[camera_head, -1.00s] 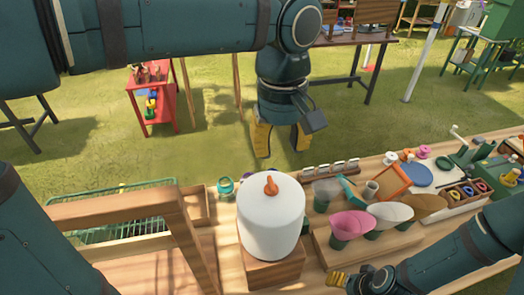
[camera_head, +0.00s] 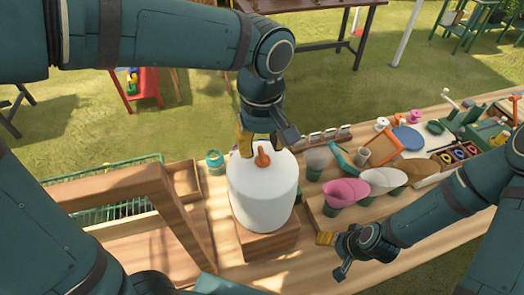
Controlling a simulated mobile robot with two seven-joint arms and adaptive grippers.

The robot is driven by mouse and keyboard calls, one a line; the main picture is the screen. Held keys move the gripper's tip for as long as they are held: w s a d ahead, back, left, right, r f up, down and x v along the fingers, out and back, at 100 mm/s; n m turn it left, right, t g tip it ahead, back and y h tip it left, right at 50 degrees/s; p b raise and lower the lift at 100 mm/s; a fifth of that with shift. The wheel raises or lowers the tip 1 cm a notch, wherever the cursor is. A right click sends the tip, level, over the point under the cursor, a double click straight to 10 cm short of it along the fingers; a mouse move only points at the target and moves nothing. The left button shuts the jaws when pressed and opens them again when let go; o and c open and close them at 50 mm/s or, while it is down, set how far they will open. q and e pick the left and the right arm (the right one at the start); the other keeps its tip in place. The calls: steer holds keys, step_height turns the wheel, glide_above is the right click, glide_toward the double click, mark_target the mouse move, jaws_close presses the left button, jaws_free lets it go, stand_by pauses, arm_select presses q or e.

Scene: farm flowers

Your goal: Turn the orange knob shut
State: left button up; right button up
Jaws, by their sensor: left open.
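The orange knob (camera_head: 263,156) sits on top of a white rounded tank (camera_head: 262,198), which stands on a wooden block (camera_head: 268,240). My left gripper (camera_head: 262,150) points down just behind and above the knob. Its yellow fingertips are apart and empty, one to the left of the knob; the other is mostly hidden by a dark finger link. I cannot tell whether a finger touches the knob. My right gripper (camera_head: 326,240) is low over the bench at the front right of the tank. Only one yellow tip shows, so its opening is unclear.
Pink, white and brown scoops (camera_head: 347,190) stand on a wooden rack right of the tank. A teal jar (camera_head: 215,161) is behind left, near a wooden frame (camera_head: 160,190) and a green wire rack (camera_head: 100,192). More tools crowd the bench's right.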

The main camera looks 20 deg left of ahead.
arm_select(q)
steer(key=shift+f, duration=1.25)
arm_select(e)
steer(key=shift+f, duration=0.15)
arm_select(q)
steer(key=shift+c, duration=0.4)
jaws_close()
